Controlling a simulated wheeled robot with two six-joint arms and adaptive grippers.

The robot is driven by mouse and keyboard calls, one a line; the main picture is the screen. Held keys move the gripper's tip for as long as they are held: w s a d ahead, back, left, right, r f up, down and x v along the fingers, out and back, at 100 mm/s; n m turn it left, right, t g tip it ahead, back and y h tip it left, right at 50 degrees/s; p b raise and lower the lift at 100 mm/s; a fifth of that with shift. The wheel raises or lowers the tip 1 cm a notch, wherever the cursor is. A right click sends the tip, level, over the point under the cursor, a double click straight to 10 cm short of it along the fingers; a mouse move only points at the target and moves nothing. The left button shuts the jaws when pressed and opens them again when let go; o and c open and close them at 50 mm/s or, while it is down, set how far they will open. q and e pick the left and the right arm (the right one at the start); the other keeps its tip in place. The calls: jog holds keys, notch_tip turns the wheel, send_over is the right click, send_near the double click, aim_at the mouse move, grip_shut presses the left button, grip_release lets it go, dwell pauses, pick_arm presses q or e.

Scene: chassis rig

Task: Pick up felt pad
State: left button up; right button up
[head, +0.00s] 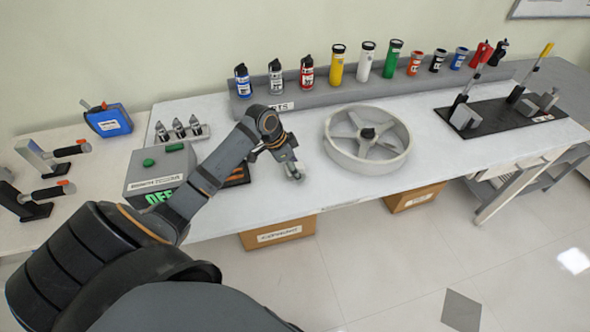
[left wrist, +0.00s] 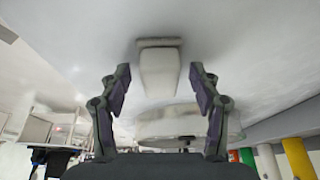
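A pale grey-white block with a flat, wider plate at one end, which looks like the felt pad (left wrist: 159,72), lies on the white table in the left wrist view. In the head view a small pale piece of it (head: 294,176) shows at my left gripper's fingertips, mostly hidden by the gripper. My left gripper (head: 288,160) points down close to the table's front edge. In the left wrist view its fingers (left wrist: 160,80) are spread apart on either side of the block, with a gap visible at each side. My right gripper is not in view.
A large grey spoked wheel (head: 367,139) lies to the right of my gripper. A control box (head: 160,170) and a dark tray (head: 237,174) stand to its left. Bottles and cans line a grey shelf (head: 330,94) behind. A black tool mat (head: 500,117) lies at right.

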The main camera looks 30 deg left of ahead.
aim_at(303, 166)
pick_arm(q)
jog(key=c, duration=0.9)
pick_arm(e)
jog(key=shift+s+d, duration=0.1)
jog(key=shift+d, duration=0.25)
pick_arm(q)
jog(key=shift+r, duration=0.25)
jog(key=r, duration=0.2)
jog(key=d+r+b, duration=0.1)
jog(key=r, duration=0.1)
jog(key=shift+s+d, duration=0.1)
jog(key=shift+d, duration=0.05)
jog(key=s+d+r+p, duration=0.1)
jog(key=d+r+p, duration=0.1)
jog(key=d, duration=0.2)
jog(key=s+d+r+p, duration=0.1)
jog(key=d+r+p, duration=0.1)
jog(key=d+r, duration=0.1)
jog(key=s+d+r+p, duration=0.1)
jog(key=d+r, duration=0.2)
jog(key=d, duration=0.2)
jog(key=shift+s+d+r+p, duration=0.15)
jog(key=shift+s+r+p, duration=0.15)
jog(key=shift+p, duration=0.1)
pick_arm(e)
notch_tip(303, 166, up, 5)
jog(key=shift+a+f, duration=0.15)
